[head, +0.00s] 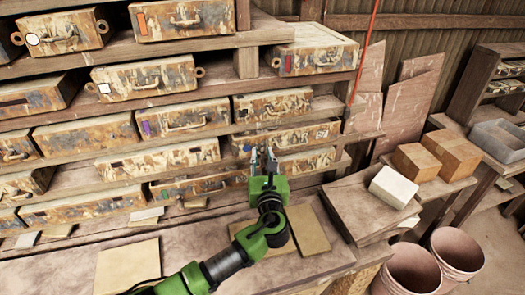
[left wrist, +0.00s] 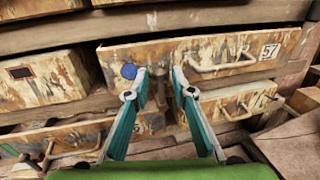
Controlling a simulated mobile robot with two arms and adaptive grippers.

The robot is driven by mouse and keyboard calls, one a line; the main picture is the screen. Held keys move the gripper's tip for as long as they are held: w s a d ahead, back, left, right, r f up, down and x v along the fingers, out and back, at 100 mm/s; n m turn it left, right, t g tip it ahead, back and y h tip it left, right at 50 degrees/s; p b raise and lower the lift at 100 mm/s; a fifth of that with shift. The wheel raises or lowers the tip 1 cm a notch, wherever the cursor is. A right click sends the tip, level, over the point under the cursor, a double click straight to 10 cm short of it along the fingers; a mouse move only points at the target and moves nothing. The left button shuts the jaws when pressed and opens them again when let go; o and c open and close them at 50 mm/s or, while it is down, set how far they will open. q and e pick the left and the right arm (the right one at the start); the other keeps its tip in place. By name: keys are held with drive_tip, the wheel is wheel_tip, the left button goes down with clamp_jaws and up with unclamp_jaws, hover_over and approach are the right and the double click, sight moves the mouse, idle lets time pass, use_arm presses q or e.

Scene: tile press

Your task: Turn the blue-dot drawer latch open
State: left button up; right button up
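The drawer with the blue dot (left wrist: 128,72) has a rusty, peeling front (left wrist: 290,43), a bar handle (left wrist: 222,66) and a "57" plate (left wrist: 269,51) in the left wrist view. In the head view this drawer (head: 300,136) is in the lower right of the rack. My left gripper (left wrist: 160,73) is open, its two teal fingers apart in front of the drawer, just right of the blue dot. No object shows between the fingertips. I cannot make out a separate latch or tell whether the fingers touch the drawer. In the head view the left gripper (head: 263,154) hides part of the front. My right gripper is not in view.
Other rusty drawers (head: 186,117) fill the wooden shelves around it. A bench with flat tan tiles (head: 127,266) lies below. At right are a white block (head: 394,186), wooden boxes (head: 451,153) and pink buckets (head: 458,250). A red cord (head: 366,45) hangs at the rack's right end.

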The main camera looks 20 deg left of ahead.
use_arm(q)
drive_tip(key=shift+w+a, duration=0.15)
drive_tip(key=shift+w, duration=0.3)
clamp_jaws()
drive_tip(key=shift+f, duration=0.1)
